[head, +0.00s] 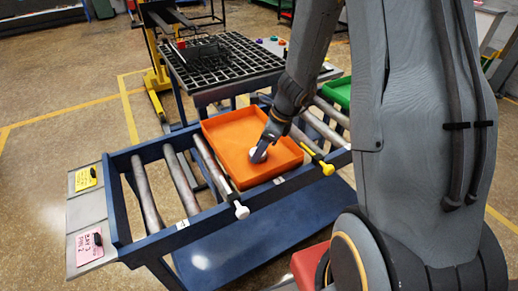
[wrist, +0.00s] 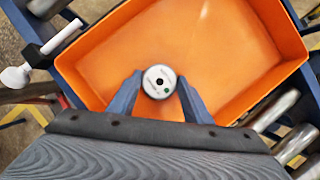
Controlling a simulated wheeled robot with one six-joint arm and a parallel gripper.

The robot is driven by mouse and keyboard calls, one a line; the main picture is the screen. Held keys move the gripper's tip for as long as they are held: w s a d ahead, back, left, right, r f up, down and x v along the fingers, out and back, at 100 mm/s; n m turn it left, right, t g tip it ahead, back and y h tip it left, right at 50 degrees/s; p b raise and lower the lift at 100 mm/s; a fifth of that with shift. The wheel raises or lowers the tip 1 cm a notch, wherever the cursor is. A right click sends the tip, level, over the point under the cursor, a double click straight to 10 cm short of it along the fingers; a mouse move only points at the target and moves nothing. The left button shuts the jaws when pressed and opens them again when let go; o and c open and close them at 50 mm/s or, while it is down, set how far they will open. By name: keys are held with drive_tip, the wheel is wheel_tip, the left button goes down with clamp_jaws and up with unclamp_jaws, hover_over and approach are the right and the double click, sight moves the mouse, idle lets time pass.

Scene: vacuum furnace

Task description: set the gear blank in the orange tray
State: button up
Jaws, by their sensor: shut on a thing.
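The orange tray (head: 229,133) sits on the blue roller conveyor in the head view. Its orange floor (wrist: 215,45) and walls fill much of the wrist view. The gear blank (wrist: 159,82) is a small round pale metal disc with a dark centre hole and a green dot. My gripper (wrist: 158,95) is shut on it, one blue finger on each side. In the head view my gripper (head: 262,148) is over the tray's inside, with the pale blank at its tip. I cannot tell whether the blank touches the tray floor.
Bare rollers (head: 150,200) lie left of the tray. A white-tipped lever (head: 241,210) and a yellow-tipped lever (head: 326,168) stick out along the front. A green tray (head: 338,93) stands behind right, and a black grid table (head: 225,62) stands behind.

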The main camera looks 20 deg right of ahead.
drive_tip(key=shift+f, duration=0.1)
drive_tip(key=o, duration=1.4)
drive_tip(key=shift+c, duration=0.2)
drive_tip(key=shift+r, duration=0.25)
drive_tip(key=v, duration=1.1)
drive_tip(key=s+a+n+h, duration=0.1)
drive_tip(key=s+n, duration=0.4)
drive_tip(key=n, duration=0.7)
drive_tip(key=s+a+r+n+h, duration=0.1)
drive_tip(key=s+n, duration=0.5)
drive_tip(key=n, duration=0.6)
drive_tip(key=shift+a+n+h, duration=0.4)
drive_tip(key=shift+a+h, duration=0.4)
drive_tip(key=shift+a, duration=0.4)
